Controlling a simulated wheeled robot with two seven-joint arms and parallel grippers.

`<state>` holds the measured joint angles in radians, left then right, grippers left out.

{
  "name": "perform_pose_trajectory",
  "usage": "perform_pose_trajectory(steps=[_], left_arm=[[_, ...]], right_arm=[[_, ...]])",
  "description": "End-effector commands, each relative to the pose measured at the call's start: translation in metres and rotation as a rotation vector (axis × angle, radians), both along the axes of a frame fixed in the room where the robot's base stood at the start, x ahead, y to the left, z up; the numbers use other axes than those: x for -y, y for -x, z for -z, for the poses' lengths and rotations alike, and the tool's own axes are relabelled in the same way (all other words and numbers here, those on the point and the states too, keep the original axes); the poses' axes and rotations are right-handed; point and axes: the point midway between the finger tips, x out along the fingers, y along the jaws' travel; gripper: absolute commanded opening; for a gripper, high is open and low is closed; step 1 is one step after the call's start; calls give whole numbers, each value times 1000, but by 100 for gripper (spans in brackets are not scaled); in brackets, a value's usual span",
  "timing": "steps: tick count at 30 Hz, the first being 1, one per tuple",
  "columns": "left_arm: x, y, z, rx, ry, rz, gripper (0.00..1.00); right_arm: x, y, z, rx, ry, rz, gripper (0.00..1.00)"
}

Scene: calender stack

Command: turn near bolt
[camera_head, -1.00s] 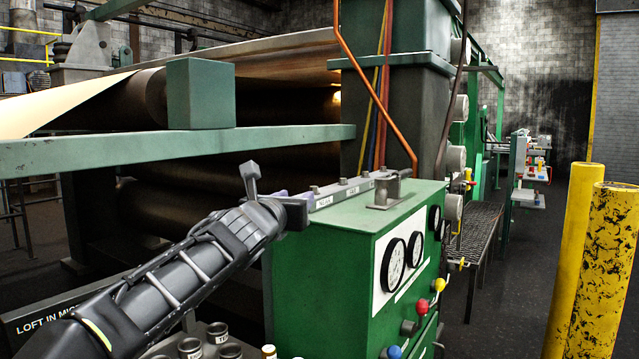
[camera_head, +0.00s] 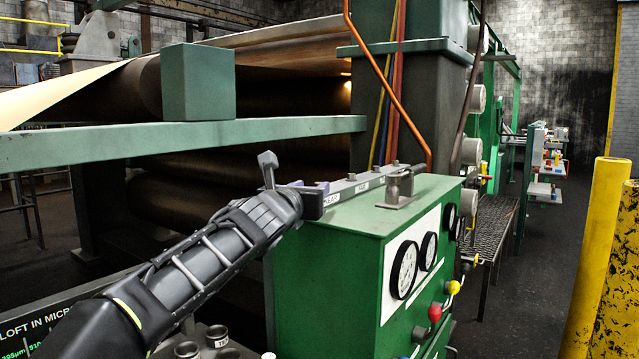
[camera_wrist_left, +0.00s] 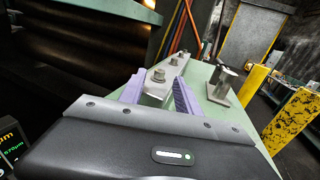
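My left gripper (camera_head: 312,190) reaches in from the left over the near end of a grey bar on a green cabinet. In the left wrist view its two purple fingers (camera_wrist_left: 159,88) stand apart. The near bolt (camera_wrist_left: 158,75), a grey hex head on a plate, shows in the gap between them, with space visible on both sides. I cannot tell whether the fingers are down at its height. In the head view the near bolt is hidden by the gripper. Another bolt (camera_wrist_left: 174,60) sits farther along the bar (camera_head: 352,186). My right gripper is not in view.
A grey post on a plate (camera_head: 398,190) stands on the green cabinet (camera_head: 325,255), right of the bar. Gauges (camera_head: 403,272) and coloured knobs are on the cabinet's side. A green rail (camera_head: 190,140) crosses above and behind my left arm. Yellow posts (camera_head: 600,260) stand right.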

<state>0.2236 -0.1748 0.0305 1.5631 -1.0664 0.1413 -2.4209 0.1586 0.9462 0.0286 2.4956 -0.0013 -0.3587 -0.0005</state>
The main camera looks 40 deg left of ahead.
Motion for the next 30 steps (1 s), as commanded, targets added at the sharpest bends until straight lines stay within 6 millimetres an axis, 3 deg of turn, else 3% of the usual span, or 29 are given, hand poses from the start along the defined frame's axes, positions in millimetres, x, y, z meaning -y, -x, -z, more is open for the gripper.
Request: perform_pose_trajectory(steps=[12,23,30], left_arm=[[-20,-56,-1,-1,1,0,39],[-22,-63,0,0,1,0,39],[-22,-62,0,0,1,0,20]], right_arm=[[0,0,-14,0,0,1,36],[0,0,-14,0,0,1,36],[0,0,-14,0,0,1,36]])
